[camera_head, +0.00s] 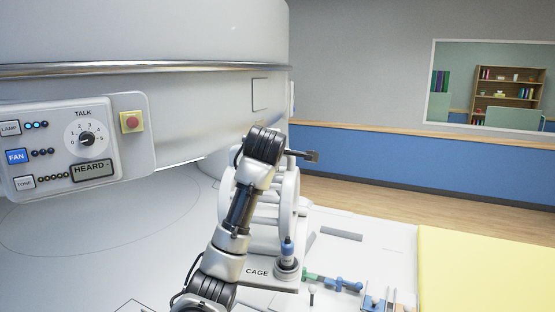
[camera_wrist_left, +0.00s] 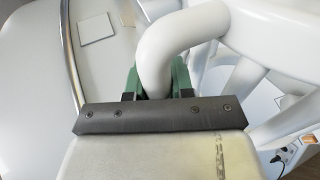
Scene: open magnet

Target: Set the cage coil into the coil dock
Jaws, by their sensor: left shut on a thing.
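The cage coil (camera_head: 289,205) is white, with thick rounded rings joined by bars, and appears upright behind my left arm in the head view. In the left wrist view a thick, bent white tube of the cage coil (camera_wrist_left: 183,35) passes between the green fingers of my left gripper (camera_wrist_left: 157,78), which is shut on it. The gripper's fingers are hidden in the head view. A pale plate labelled CAGE (camera_head: 257,272), seemingly the coil dock, lies below and in front of the coil. My arm hides part of both, so I cannot tell whether they touch. My right gripper is not in view.
A yellow pad (camera_head: 480,270) is at right. The magnet's control panel (camera_head: 75,145) is at left.

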